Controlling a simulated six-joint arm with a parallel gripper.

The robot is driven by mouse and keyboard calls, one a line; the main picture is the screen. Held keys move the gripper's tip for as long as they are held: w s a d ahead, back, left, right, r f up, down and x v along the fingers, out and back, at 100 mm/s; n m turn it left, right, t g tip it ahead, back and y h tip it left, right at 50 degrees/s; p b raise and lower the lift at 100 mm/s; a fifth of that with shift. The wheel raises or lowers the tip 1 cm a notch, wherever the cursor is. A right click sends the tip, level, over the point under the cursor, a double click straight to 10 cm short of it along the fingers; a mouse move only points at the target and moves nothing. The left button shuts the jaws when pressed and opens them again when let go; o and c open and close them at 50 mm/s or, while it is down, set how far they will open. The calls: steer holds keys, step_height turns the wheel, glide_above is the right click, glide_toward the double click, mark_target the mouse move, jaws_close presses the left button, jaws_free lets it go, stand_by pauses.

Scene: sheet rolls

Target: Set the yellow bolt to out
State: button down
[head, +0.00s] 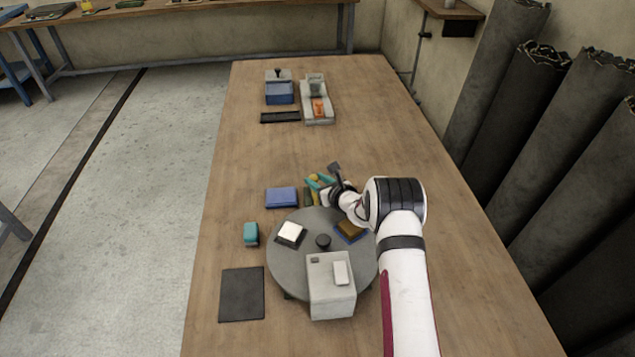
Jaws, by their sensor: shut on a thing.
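A small yellow piece, which looks like the yellow bolt (314,177), shows at the tip of my gripper (317,182), beside teal parts just beyond the round grey turntable. My gripper is low over the table and appears shut on the yellow bolt. The contact is small and partly covered by the gripper. I cannot tell from this view how far the bolt is slid in or out.
The grey turntable (290,262) carries a white-topped block, a dark knob, a brown block and a pale grey box (331,300). A blue block (281,197), a teal block (250,234) and a dark mat (241,294) lie left. Grey and blue fixtures stand at the far end.

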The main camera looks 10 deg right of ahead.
steer(key=c, duration=0.5)
jaws_free()
steer(key=shift+r, duration=0.1)
steer(key=shift+c, duration=0.2)
steer(key=shift+d, duration=0.1)
steer(key=v, duration=1.5)
steer(key=shift+s+d+r, duration=0.1)
steer(key=shift+s, duration=0.25)
